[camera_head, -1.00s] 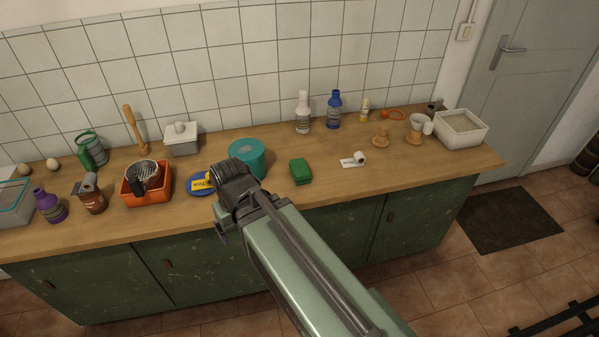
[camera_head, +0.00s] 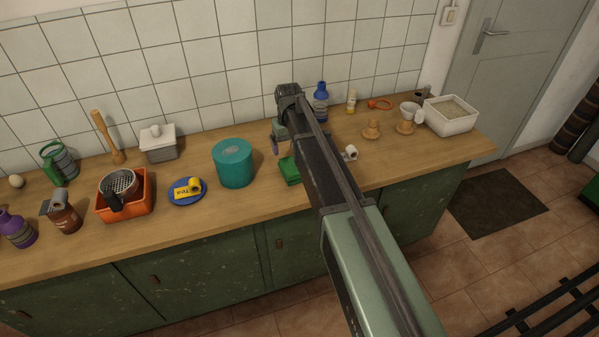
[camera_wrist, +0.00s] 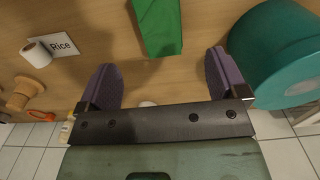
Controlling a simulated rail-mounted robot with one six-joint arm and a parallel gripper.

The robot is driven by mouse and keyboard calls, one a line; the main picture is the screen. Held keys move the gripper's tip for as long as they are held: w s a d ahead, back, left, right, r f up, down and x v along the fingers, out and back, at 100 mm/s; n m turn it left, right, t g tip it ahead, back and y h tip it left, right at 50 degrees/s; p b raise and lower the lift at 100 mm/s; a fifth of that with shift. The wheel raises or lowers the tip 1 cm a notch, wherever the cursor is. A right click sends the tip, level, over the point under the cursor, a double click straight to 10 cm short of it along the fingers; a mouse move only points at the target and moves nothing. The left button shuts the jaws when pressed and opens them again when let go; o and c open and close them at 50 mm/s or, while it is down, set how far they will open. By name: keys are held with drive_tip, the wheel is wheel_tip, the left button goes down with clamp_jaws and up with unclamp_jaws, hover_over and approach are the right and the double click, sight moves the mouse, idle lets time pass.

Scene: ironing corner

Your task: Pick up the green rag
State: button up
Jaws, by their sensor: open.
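The green rag (camera_head: 288,170) lies folded on the wooden worktop, to the right of the teal tub, partly covered by my arm in the head view. In the wrist view the rag (camera_wrist: 160,27) is at the top middle, cut off by the picture edge. My gripper (camera_wrist: 162,64) is open with its two purple fingers apart and nothing between them. The rag lies just past the fingertips and sideways falls between them. In the head view only one purple finger of my gripper (camera_head: 275,146) shows, above the worktop; its height over the rag is hard to tell.
The teal tub (camera_head: 233,163) stands close by, near one finger in the wrist view (camera_wrist: 285,50). A "Rice" label (camera_wrist: 64,43) and a white roll (camera_wrist: 37,54) lie on the other side. A blue bottle (camera_head: 321,103) stands behind. Worktop between rag and roll is mostly clear.

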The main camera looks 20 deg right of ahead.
sight(290, 166)
wheel_tip(290, 166, down, 10)
drive_tip(key=b, duration=0.8)
drive_tip(key=shift+r, duration=0.3)
drive_tip(key=shift+c, duration=0.3)
drive_tip(key=c, duration=0.9)
